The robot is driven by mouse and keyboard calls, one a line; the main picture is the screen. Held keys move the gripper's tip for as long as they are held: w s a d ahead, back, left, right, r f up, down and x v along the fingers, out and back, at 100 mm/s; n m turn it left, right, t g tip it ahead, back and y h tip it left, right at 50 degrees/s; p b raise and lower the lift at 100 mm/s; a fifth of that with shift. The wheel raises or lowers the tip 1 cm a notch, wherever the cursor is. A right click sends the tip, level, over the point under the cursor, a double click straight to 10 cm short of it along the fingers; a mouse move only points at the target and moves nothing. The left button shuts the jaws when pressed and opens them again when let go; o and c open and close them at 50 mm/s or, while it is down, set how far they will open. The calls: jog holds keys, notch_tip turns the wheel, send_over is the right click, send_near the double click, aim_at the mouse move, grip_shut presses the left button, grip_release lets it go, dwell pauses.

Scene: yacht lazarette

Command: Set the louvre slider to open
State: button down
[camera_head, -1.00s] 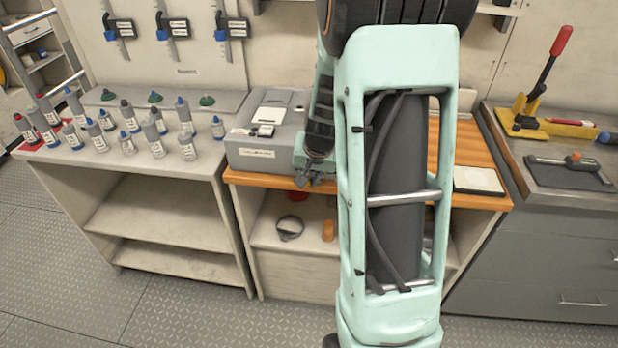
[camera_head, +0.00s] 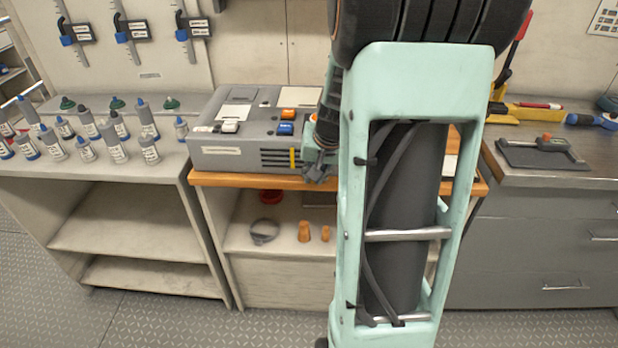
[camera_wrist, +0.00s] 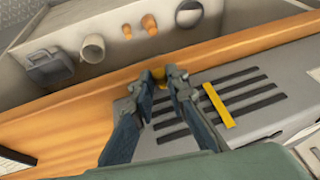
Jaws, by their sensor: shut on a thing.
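A grey box (camera_head: 225,158) on the wooden bench top has a louvre of dark slots (camera_head: 273,160) in its front face. A yellow upright bar (camera_head: 293,158) crosses the slots near their right part in the head view. The bar also shows in the wrist view (camera_wrist: 218,105), beside my gripper and apart from it. My gripper (camera_wrist: 159,76) is shut on a small yellow knob (camera_wrist: 157,72), apparently the louvre slider's. In the head view my gripper (camera_head: 318,173) is at the box's front, right of the bar. The fingers mostly hide the knob, and my arm hides the box's right end.
A white switch (camera_head: 229,127), an orange block (camera_head: 288,115) and a blue block (camera_head: 285,128) are on the box top. Several bottles crowd the left bench. The floor in front is clear.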

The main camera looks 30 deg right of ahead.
jog(key=c, duration=1.9)
grip_release()
jog(key=shift+r, duration=0.1)
jog(key=v, duration=1.2)
